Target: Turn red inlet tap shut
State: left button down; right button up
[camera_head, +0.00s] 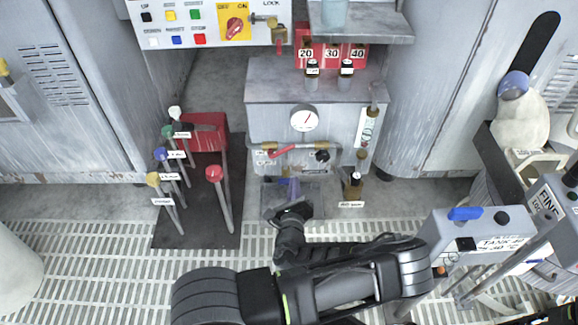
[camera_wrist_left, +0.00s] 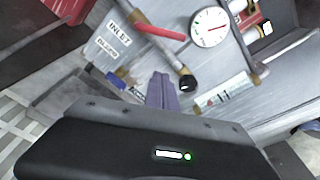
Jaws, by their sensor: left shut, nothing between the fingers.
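The red inlet tap (camera_head: 283,152) is a red lever on a pipe across the front of the grey cabinet, below a round gauge (camera_head: 304,119). In the wrist view the fingers (camera_wrist_left: 162,92) point up at the pipe, apart from the red lever. My right gripper is not in view.
A black knob (camera_head: 322,156) sits right of the red lever. A blue handle (camera_wrist_left: 116,81) shows beside the fingers. A small bottle (camera_head: 353,185) stands to the right. Levers with coloured knobs, one red (camera_head: 214,173), stand to the left on a dark mat (camera_head: 200,238).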

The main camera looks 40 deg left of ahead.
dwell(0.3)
pick_arm(q)
jog(key=b+x, duration=0.4)
jog(key=x, duration=0.6)
jog(key=s+r, duration=0.1)
jog(key=s+a+r, duration=0.1)
jog(key=r, duration=0.1)
jog(key=shift+a+r, duration=0.15)
jog(key=shift+r, duration=0.05)
